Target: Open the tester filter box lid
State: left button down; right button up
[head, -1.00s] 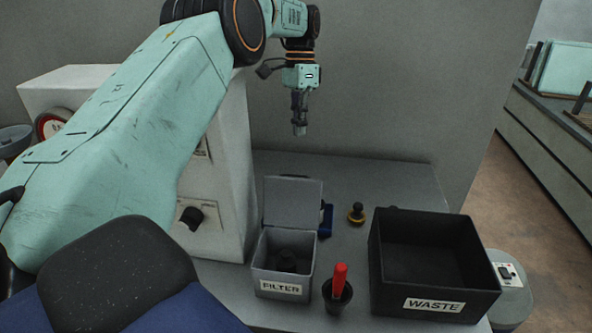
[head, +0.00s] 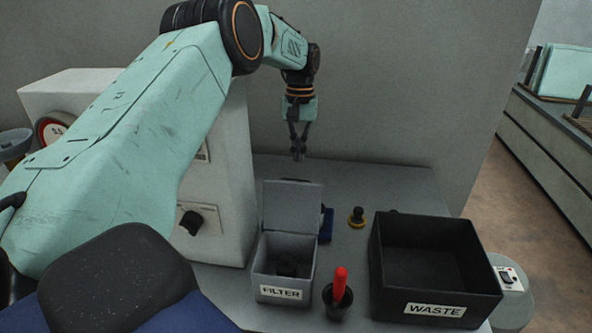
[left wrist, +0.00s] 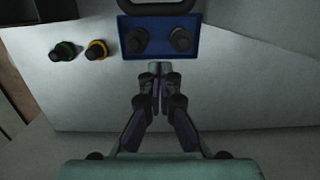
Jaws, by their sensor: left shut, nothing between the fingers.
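The grey filter box (head: 283,270), labelled FILTER, stands on the table with its lid (head: 293,206) raised and leaning back. A dark filter (head: 286,266) sits inside it. My left gripper (head: 298,157) hangs above and behind the raised lid, shut and empty, pointing down. In the left wrist view its fingertips (left wrist: 159,68) are together, below a blue block with two dark knobs (left wrist: 158,38). The filter box is not visible in that view. My right gripper is not in view.
A black WASTE bin (head: 436,270) stands on the right. A black cup with a red-handled tool (head: 340,290) stands between bin and box. A small yellow-and-black knob (head: 357,217) sits behind them. A white machine (head: 215,215) is on the left.

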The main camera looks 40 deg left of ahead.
pick_arm(q)
jog(key=s+d+f+p, duration=0.2)
jog(key=s+f, duration=0.1)
jog(key=shift+s+d+f, duration=0.1)
jog(key=shift+s, duration=0.2)
dwell(0.3)
jog(key=shift+w, duration=0.1)
dwell(0.4)
